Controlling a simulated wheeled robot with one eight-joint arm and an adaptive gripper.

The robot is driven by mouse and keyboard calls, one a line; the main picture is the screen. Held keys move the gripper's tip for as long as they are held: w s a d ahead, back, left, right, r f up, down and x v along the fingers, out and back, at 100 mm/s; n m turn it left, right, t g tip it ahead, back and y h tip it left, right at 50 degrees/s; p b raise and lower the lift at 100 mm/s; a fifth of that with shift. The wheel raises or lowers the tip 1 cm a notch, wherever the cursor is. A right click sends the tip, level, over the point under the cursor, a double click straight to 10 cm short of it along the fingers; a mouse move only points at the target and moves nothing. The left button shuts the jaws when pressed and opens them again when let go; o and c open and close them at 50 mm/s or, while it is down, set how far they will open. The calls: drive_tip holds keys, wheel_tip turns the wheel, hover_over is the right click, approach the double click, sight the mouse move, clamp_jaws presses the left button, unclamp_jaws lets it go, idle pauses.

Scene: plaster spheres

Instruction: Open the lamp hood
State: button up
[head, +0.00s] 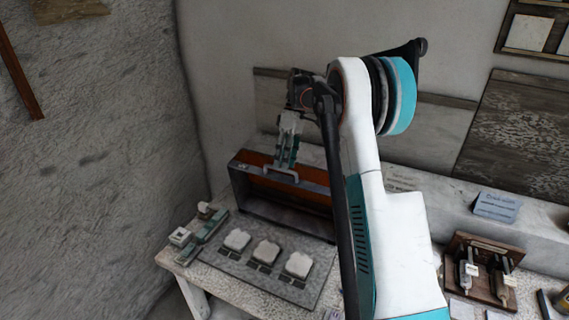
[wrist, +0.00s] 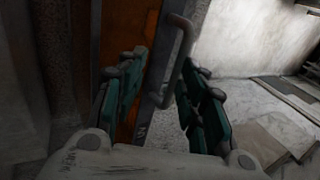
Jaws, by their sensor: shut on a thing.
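The lamp hood (head: 318,190) is a long, dark metal-edged box with orange-brown panels, standing at the back of the bench. Its pale bar handle (head: 272,173) is on the front edge. My gripper (head: 284,164) reaches down from above and is shut on the handle. In the wrist view, the handle (wrist: 180,55) runs between the two green fingers of my gripper (wrist: 160,95), and the hood's orange panel (wrist: 128,35) shows behind the left finger. My arm hides the hood's right end in the head view. How far the hood is raised is hard to tell.
In front of the hood lies a grey board (head: 270,282) with several white plaster pieces. A small green-and-white device (head: 200,236) stands at its left. A wooden tool rack (head: 484,268) and a small sign (head: 497,206) are at the right. A wall closes off the left.

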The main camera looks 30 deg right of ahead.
drive_tip(key=v, duration=1)
drive_tip(key=shift+r, duration=0.35)
drive_tip(key=shift+c, duration=0.6)
